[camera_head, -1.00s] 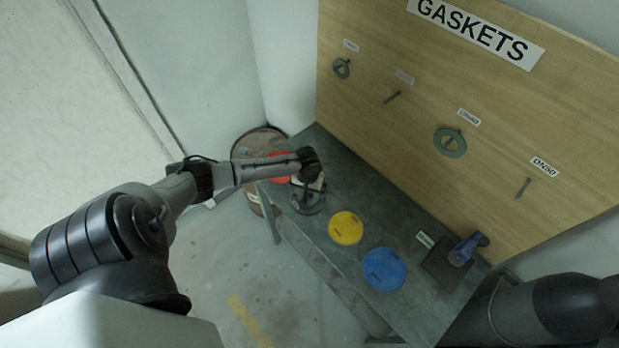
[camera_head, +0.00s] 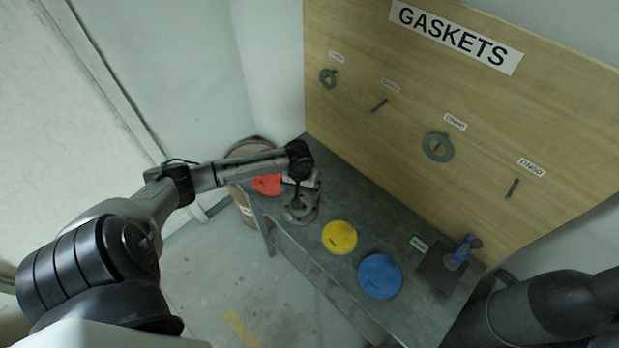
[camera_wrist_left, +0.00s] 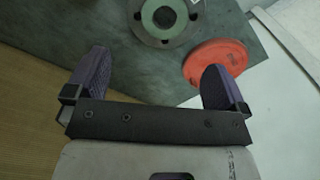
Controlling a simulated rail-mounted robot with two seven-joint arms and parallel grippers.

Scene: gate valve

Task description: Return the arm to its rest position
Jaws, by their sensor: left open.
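My left arm (camera_head: 165,190) reaches in from the left over the workbench. Its gripper (camera_head: 302,187) points down above a round metal flange with a greenish ring face (camera_head: 300,211). In the left wrist view my left gripper (camera_wrist_left: 155,82) is open, with nothing between its two dark fingers. The flange (camera_wrist_left: 167,36) lies beyond the fingertips there, apart from them, with its upper part cut off by the frame edge. My right gripper is not in view; only part of a dark arm shows at the lower right.
A grey workbench (camera_head: 352,205) carries a red disc (camera_head: 267,184), a yellow disc (camera_head: 339,237), a blue disc (camera_head: 380,277) and a blue-handled tool on a dark plate (camera_head: 440,270). A wooden gasket board (camera_head: 470,110) rises behind. A barrel (camera_head: 240,203) stands by the bench's left end.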

